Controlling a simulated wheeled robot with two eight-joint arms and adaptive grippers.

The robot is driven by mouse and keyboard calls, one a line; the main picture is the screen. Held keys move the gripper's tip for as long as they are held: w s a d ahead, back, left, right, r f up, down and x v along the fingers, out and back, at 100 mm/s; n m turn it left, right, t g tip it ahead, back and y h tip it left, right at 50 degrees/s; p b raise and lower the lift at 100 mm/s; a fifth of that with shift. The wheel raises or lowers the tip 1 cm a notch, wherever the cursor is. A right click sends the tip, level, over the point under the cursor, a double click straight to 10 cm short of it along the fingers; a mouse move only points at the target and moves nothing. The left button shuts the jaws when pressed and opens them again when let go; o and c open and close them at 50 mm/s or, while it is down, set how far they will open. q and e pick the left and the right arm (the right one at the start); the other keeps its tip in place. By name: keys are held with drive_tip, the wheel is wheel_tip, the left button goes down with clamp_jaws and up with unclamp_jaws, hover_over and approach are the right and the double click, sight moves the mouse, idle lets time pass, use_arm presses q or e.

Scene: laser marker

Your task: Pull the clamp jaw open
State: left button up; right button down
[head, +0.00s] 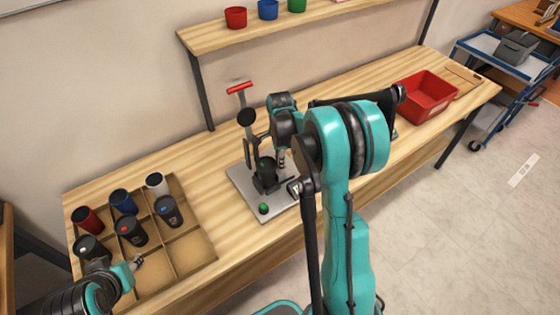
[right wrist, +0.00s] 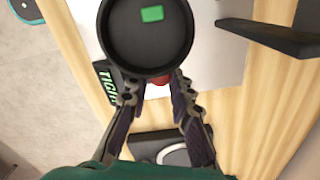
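The laser marker stands on a grey base plate (head: 244,186) on the wooden bench, with a red-handled upright (head: 239,89) at its back. A dark round part (head: 264,166) sits low on it, where the clamp is; the jaw itself is hard to make out. My right gripper (head: 283,163) points down close beside this part. In the right wrist view its two fingers (right wrist: 156,86) are apart, with a small red piece between or just beyond the tips. A black round part with a green patch (right wrist: 152,14) partly covers that area. My left gripper (head: 138,263) is by the compartment tray; its fingers are too small to judge.
The compartment tray (head: 184,204) holds several cups at the left, with some cells empty. A red bin (head: 428,90) stands at the right. A green button (head: 264,208) is at the plate's front. A shelf (head: 240,36) with coloured cups hangs above. Bare bench lies between tray and plate.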

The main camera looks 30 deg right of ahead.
drive_tip(key=shift+w+d, duration=0.1)
drive_tip(key=shift+d, duration=0.7)
drive_tip(key=c, duration=1.3)
unclamp_jaws()
drive_tip(key=shift+d, duration=0.1)
wheel_tip(320, 180, up, 12)
